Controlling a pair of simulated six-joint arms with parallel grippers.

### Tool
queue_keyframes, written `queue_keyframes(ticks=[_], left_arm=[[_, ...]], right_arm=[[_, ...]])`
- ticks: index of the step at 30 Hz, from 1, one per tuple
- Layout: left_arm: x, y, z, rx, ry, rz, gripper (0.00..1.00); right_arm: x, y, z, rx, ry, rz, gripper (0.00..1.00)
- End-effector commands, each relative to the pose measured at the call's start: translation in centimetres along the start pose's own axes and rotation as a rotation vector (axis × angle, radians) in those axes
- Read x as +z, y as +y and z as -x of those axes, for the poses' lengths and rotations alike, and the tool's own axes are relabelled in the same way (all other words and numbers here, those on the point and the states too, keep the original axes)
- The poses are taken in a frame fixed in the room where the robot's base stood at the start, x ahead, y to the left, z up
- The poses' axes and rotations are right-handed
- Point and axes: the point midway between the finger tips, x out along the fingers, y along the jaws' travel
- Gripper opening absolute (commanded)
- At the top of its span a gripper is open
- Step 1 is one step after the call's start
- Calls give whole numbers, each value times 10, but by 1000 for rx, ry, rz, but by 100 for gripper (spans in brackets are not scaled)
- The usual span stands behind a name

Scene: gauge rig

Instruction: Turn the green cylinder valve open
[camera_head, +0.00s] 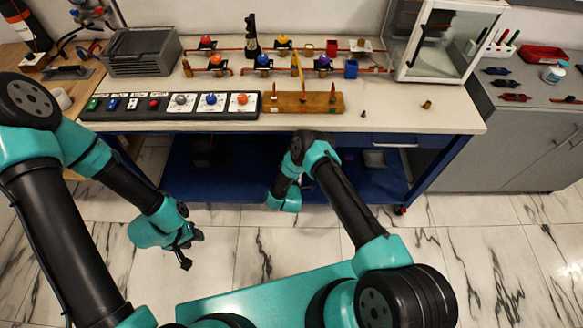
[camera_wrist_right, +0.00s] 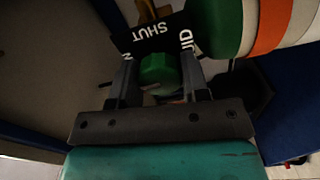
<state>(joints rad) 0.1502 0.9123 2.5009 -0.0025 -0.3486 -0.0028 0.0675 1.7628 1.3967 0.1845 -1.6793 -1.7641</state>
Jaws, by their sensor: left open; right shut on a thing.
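In the right wrist view, the green valve knob (camera_wrist_right: 158,68) sits between the two fingers of my right gripper (camera_wrist_right: 159,80), which is shut on it. Behind the knob is a black plate (camera_wrist_right: 150,36) with white lettering; "SHUT" reads upside down. A large rounded body with green, orange and white bands (camera_wrist_right: 268,28) fills the upper right. In the head view my right arm reaches the bench's front edge and its wrist bends down; the valve and right fingertips cannot be made out there. My left gripper (camera_head: 188,250) is open and empty, low over the floor in front of the bench.
The bench (camera_head: 400,115) carries a switch panel (camera_head: 170,112), a wooden block (camera_head: 300,103), coloured valves on pipes and a grey crate (camera_head: 143,65). A glass-fronted cabinet (camera_head: 440,45) stands at its right. A blue lower shelf (camera_head: 230,185) lies beneath. The marble floor at left is clear.

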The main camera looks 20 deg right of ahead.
Motion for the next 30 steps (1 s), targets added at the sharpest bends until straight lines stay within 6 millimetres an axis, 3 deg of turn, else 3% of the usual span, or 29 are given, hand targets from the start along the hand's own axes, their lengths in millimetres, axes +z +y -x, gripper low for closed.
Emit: queue_keyframes(ticks=[8, 9, 17, 30], left_arm=[[0, 0, 0, 0, 0, 0, 43], [0, 0, 0, 0, 0, 0, 43], [0, 0, 0, 0, 0, 0, 43], [0, 0, 0, 0, 0, 0, 43]], right_arm=[[0, 0, 1, -1, 0, 2, 18], [0, 0, 1, -1, 0, 2, 43], [0, 0, 0, -1, 0, 0, 68], [-4, -1, 11, -2, 6, 0, 68]])
